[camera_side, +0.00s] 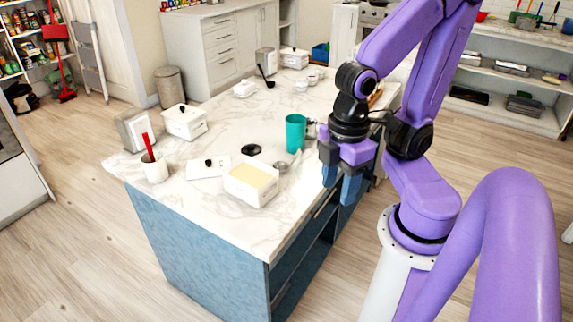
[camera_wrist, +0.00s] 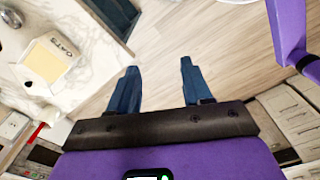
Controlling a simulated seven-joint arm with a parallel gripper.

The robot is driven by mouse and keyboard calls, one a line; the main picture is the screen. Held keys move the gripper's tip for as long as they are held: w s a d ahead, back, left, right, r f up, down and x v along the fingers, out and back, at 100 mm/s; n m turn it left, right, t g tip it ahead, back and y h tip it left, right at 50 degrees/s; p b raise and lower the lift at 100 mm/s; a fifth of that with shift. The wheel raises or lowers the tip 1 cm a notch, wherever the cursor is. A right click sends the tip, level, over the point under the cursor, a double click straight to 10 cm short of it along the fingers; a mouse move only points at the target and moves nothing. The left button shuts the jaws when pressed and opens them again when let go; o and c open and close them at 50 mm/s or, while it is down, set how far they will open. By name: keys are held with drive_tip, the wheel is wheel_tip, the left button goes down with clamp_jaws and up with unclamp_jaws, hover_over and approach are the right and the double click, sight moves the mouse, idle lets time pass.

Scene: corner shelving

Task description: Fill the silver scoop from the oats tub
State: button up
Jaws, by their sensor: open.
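The oats tub (camera_side: 250,192) is a white, open, square container filled with pale oats, near the front edge of the counter. Its OATS lettering shows in the wrist view (camera_wrist: 66,46), at the left. A small silver item, which looks like the scoop (camera_side: 281,167), lies beside the tub on the side toward my gripper. A round silver shape at the upper left of the wrist view (camera_wrist: 12,18) may be the same scoop. My gripper (camera_side: 339,180) is open and empty, to the right of the tub and past the counter edge. In the wrist view its fingers (camera_wrist: 158,70) have only floor between them.
A white lid with a black knob (camera_side: 208,166) lies left of the tub. A teal mug (camera_side: 295,134) and a black round item (camera_side: 251,150) stand behind it. A white cup with a red utensil (camera_side: 154,170) and a lidded white container (camera_side: 184,124) are farther left.

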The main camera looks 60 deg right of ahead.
drive_tip(key=shift+c, duration=0.6)
drive_tip(key=w+d+f+m, duration=0.1)
drive_tip(key=w+d+m, duration=0.2)
drive_tip(key=w, duration=0.5)
drive_tip(key=w+d+f+m, duration=0.2)
drive_tip(key=w+d+m, duration=0.15)
drive_tip(key=w, duration=0.45)
drive_tip(key=w+d+f+m, duration=0.1)
drive_tip(key=w+d, duration=0.1)
drive_tip(key=d, duration=0.4)
drive_tip(key=w+d+f+m, duration=0.2)
drive_tip(key=d, duration=0.4)
drive_tip(key=w+d+f+m, duration=0.1)
drive_tip(key=w+d+m, duration=0.1)
drive_tip(key=d, duration=0.4)
drive_tip(key=shift+w+d+f, duration=0.25)
drive_tip(key=shift+w+d, duration=0.15)
drive_tip(key=shift+d+f, duration=0.25)
drive_tip(key=shift+d, duration=0.1)
drive_tip(key=shift+f, duration=3.75)
